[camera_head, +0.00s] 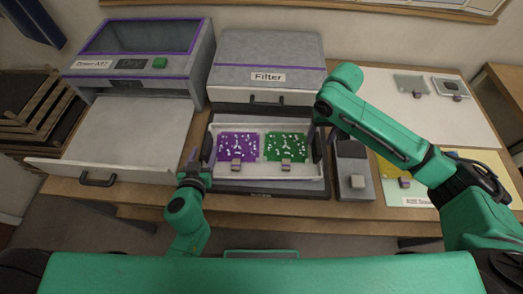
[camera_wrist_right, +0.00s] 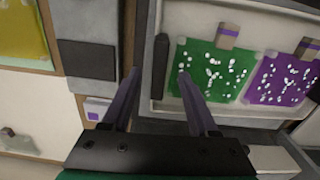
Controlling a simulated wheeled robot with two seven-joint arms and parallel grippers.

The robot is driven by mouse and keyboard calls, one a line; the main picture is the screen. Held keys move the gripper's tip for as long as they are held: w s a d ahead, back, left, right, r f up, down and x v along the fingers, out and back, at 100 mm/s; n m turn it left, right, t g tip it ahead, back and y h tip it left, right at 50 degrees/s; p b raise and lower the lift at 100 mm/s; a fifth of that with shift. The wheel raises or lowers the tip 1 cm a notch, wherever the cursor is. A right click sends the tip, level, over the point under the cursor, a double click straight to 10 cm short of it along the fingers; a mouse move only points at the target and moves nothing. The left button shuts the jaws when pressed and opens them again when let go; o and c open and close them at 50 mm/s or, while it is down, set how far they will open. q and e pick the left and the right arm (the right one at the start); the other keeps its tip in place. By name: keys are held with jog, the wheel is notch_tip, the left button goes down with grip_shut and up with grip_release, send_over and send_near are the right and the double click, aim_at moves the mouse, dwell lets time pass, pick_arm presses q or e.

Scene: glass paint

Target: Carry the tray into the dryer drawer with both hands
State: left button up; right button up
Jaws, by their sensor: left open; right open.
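The white tray (camera_head: 265,171) sits in front of the Filter box, with a purple glass sheet (camera_head: 238,147) and a green glass sheet (camera_head: 286,147) in it, both speckled white. It also shows in the right wrist view (camera_wrist_right: 225,104). The Dryer (camera_head: 140,62) stands at left with its drawer (camera_head: 125,135) pulled out and empty. My left gripper (camera_head: 194,160) is open beside the tray's left end. My right gripper (camera_wrist_right: 158,76) is open, its fingers either side of the tray's dark end handle (camera_wrist_right: 161,62); contact cannot be told. In the head view my right arm partly hides that end.
The Filter box (camera_head: 267,62) stands behind the tray. A grey device (camera_head: 354,165) is close to its right. Colored sheets (camera_head: 405,178) lie further right. The drawer's front handle (camera_head: 98,180) faces me. A dark wooden rack (camera_head: 32,110) stands far left.

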aim_at(206, 145)
pick_arm(q)
jog(key=x, duration=0.3)
jog(key=shift+w+f, duration=0.1)
jog(key=shift+w, duration=0.1)
pick_arm(e)
jog(key=f, duration=0.3)
jog(key=shift+w+d, duration=0.1)
jog(key=shift+w, duration=0.15)
pick_arm(q)
jog(key=shift+w+f, duration=0.15)
jog(key=shift+w, duration=0.25)
pick_arm(e)
jog(key=shift+f, duration=0.5)
pick_arm(q)
jog(key=shift+s, duration=0.1)
pick_arm(e)
jog(key=shift+s, duration=0.1)
pick_arm(q)
grip_shut()
pick_arm(e)
grip_shut()
jog(key=shift+r, duration=0.1)
